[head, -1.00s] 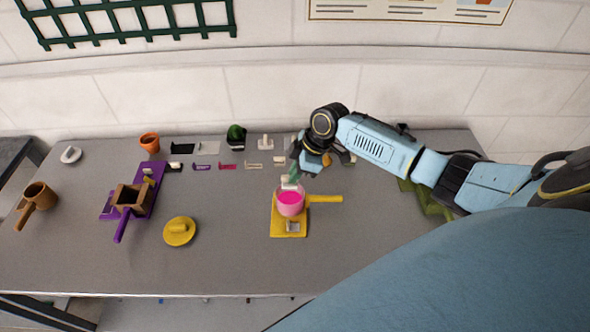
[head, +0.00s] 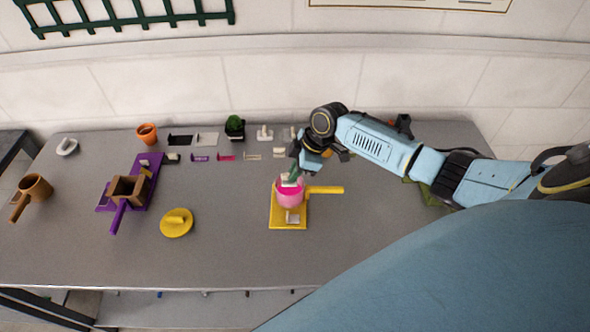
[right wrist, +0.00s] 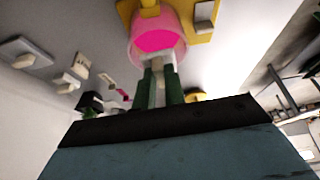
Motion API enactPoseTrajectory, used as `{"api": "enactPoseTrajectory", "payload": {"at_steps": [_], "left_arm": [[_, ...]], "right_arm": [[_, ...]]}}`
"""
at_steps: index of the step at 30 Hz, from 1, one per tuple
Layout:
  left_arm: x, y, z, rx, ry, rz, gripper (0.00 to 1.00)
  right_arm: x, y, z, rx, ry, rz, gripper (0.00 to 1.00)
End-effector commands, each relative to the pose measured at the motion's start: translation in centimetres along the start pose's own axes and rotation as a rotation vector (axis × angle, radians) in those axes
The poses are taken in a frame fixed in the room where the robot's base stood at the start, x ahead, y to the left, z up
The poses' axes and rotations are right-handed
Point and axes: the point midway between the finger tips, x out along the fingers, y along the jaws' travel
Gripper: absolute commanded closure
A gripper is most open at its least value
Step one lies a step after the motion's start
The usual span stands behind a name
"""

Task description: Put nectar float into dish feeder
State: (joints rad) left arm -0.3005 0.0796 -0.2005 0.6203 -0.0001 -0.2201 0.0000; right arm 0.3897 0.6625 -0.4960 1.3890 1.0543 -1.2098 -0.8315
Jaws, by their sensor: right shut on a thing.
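The dish feeder (head: 289,201) is a pink cup on a yellow base plate (head: 275,221) with a yellow handle sticking out to the right. Its bright pink inside also shows in the right wrist view (right wrist: 152,40). My right gripper (head: 293,174) is shut on a small pale piece, which I take for the nectar float (head: 289,181). The float is at the back edge of the cup's opening and partly covers it. In the right wrist view my green fingers (right wrist: 161,82) meet at the cup's rim; I cannot tell whether the float touches it. My left gripper is not in view.
A yellow lid-like disc (head: 177,224), a purple stand with a brown box (head: 128,189) and a brown mug (head: 36,186) lie to the left. An orange pot (head: 147,134), a potted plant (head: 235,127) and small parts line the back. The front of the table is clear.

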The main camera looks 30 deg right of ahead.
Motion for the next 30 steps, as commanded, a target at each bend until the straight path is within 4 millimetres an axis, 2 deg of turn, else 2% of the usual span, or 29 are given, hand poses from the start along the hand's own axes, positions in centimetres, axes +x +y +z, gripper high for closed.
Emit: {"api": "enactPoseTrajectory", "payload": {"at_steps": [18,27,28,30], "left_arm": [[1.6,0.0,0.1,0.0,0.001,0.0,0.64],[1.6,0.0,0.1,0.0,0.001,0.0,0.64],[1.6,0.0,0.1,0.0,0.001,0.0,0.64],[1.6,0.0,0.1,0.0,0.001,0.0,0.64]], "right_arm": [[2.0,0.0,0.9,0.0,0.0,0.0,1.0],[2.1,0.0,0.9,0.0,0.0,0.0,1.0],[2.1,0.0,0.9,0.0,0.0,0.0,0.85],[2.1,0.0,0.9,0.0,0.0,0.0,0.76]]}}
